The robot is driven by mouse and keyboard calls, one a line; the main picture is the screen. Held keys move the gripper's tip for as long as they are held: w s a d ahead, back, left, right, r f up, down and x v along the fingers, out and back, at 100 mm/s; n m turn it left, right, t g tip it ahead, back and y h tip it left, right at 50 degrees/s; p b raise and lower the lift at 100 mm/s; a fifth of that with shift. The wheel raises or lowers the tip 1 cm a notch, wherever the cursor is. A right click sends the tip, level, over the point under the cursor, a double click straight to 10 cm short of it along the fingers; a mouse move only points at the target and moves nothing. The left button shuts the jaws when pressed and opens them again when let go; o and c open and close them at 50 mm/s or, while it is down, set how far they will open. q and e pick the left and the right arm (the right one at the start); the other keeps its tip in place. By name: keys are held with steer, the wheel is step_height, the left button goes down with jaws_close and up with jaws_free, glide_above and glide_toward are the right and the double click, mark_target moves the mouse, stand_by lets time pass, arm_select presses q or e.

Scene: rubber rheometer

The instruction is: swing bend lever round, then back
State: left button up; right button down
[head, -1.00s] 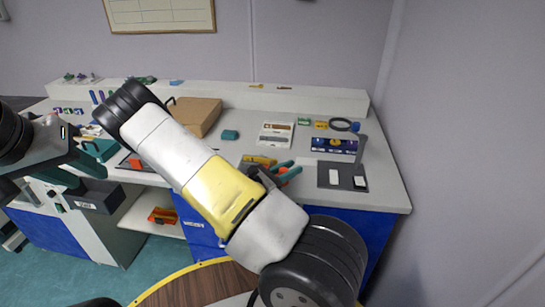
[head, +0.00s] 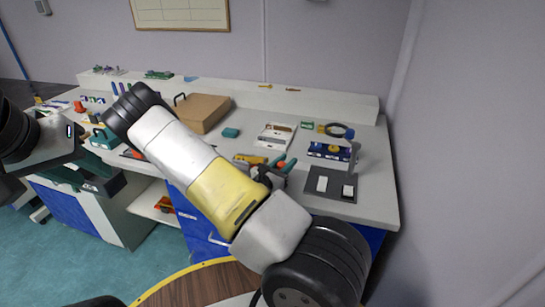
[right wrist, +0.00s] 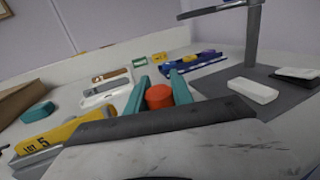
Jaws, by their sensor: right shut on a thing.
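My right gripper (head: 279,165) is over the right half of the bench and has teal fingers. It is shut on a red-orange round knob (right wrist: 158,97), which sits between the fingers in the right wrist view. I cannot tell for sure whether this knob belongs to the bend lever, and what lies under it is hidden. A yellow piece marked LOT 5 (right wrist: 58,134) is left of the knob and also shows in the head view (head: 248,159). My left gripper (head: 92,150) is at the left, by the bench front; its fingertips are not clear.
Right of my right gripper are a dark grey plate (head: 340,190) with white blocks and a grey post (right wrist: 253,35). Behind are a blue rack (head: 328,151) and a white tray (head: 273,137). A brown case (head: 203,112) stands left. A wall closes the right side.

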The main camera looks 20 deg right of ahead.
steer(key=w+d+n+t+y, duration=0.1)
steer(key=w+n+t+y, duration=0.1)
steer(key=w+d+n+t+y, duration=0.1)
steer(key=w+n+t+y, duration=0.1)
steer(key=y, duration=0.1)
steer(key=w+d+n+t+y, duration=0.1)
steer(key=w+n+t+y, duration=0.1)
steer(key=shift+w, duration=0.1)
steer(key=w+n+y, duration=0.1)
steer(key=y, duration=0.1)
steer(key=w+n+t+y, duration=0.1)
steer(key=y, duration=0.1)
steer(key=shift+w+n+t, duration=0.3)
steer(key=shift+n, duration=0.1)
steer(key=shift+w+r+n+y, duration=0.1)
steer(key=shift+w+n+y, duration=0.35)
steer(key=shift+y, duration=0.25)
steer(key=shift+w+a, duration=0.1)
steer(key=c, duration=1.1)
jaws_free()
steer(key=shift+s+a, duration=0.2)
steer(key=shift+s, duration=1.1)
steer(key=shift+s+a, duration=0.15)
steer(key=shift+s, duration=1.15)
steer(key=shift+s+a, duration=0.2)
steer(key=shift+s, duration=1.1)
